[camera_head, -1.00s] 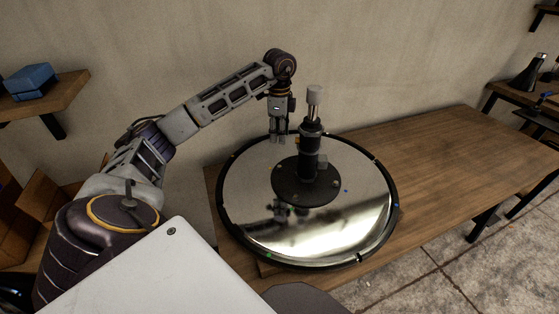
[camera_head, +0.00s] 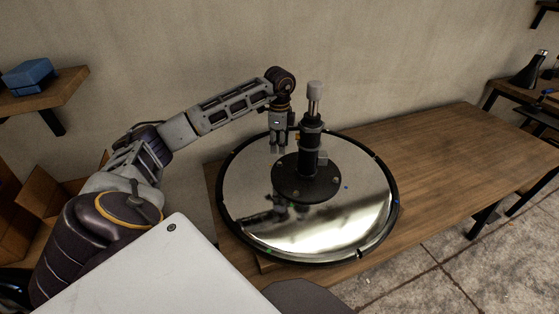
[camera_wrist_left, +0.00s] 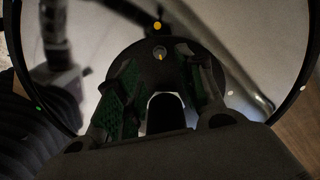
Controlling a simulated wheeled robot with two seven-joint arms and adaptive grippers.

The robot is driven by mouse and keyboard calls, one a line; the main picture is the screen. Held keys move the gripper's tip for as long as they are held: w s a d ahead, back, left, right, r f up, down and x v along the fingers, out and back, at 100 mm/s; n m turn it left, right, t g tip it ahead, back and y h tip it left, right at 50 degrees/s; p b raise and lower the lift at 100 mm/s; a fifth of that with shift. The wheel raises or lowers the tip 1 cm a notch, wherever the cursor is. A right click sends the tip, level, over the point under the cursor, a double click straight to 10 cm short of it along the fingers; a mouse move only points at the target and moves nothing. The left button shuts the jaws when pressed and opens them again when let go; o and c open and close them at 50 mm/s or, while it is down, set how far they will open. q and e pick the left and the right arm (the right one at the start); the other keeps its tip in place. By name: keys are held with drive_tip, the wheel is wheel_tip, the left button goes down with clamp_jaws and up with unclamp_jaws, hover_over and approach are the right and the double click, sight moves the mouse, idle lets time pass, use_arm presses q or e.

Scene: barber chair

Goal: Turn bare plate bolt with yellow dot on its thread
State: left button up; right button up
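The round mirror-like chair base (camera_head: 300,236) lies on the wooden table, with a black plate (camera_head: 306,192) and upright black column (camera_head: 310,140) at its middle. My left gripper (camera_head: 277,150) points down just left of the column, over the plate's far-left side. In the left wrist view the black plate (camera_wrist_left: 130,62) carries a small silver-ringed bolt (camera_wrist_left: 160,53) with a yellowish mark at its centre. A yellow dot (camera_wrist_left: 157,26) shows beyond it. My left gripper (camera_wrist_left: 157,62) is open, its green-padded fingers apart on either side of the bolt's line. Contact cannot be judged. My right gripper is out of view.
The wooden table (camera_head: 455,150) is bare to the right. A wall stands close behind the arm. A shelf (camera_head: 45,100) with a blue box (camera_head: 28,75) is at the left. The tall column is close beside the left gripper.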

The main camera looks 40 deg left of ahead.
sight(280, 163)
use_arm(q)
drive_tip(key=shift+f, duration=3.8)
clamp_jaws()
